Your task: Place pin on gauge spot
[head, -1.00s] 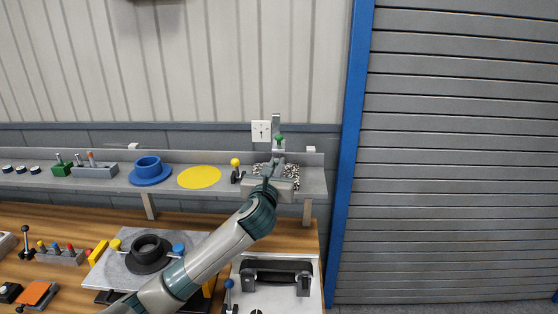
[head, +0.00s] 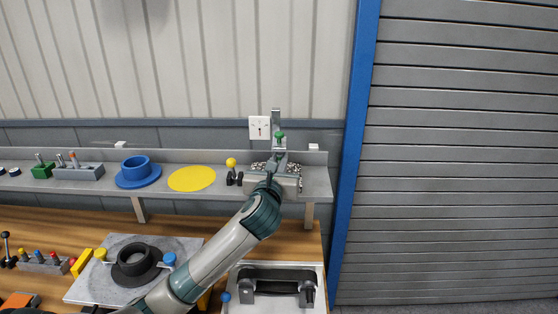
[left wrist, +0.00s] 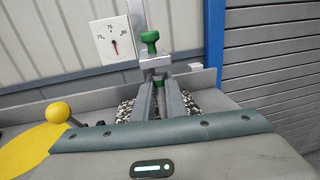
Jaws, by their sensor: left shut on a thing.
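My left gripper (head: 276,160) is over the right end of the grey shelf, just in front of the gauge. In the left wrist view its two fingers (left wrist: 158,82) are close together. A narrow green piece shows between them, seemingly the pin (left wrist: 157,84); most of it is hidden. The gauge has a white square dial (head: 260,127) with a red needle, also seen in the left wrist view (left wrist: 114,42), beside an upright grey post (head: 276,117) with a green knob (left wrist: 149,38). Whether the pin touches the gauge spot cannot be told. My right gripper is not in view.
Below the fingers is a grey tray (head: 288,184) of speckled chips. Left of it stand a yellow-balled lever (head: 231,163), a yellow disc (head: 192,178) and a blue flanged ring (head: 138,172). A black-handled case (head: 277,278) and a plate with a black ring (head: 110,268) lie on the wooden bench.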

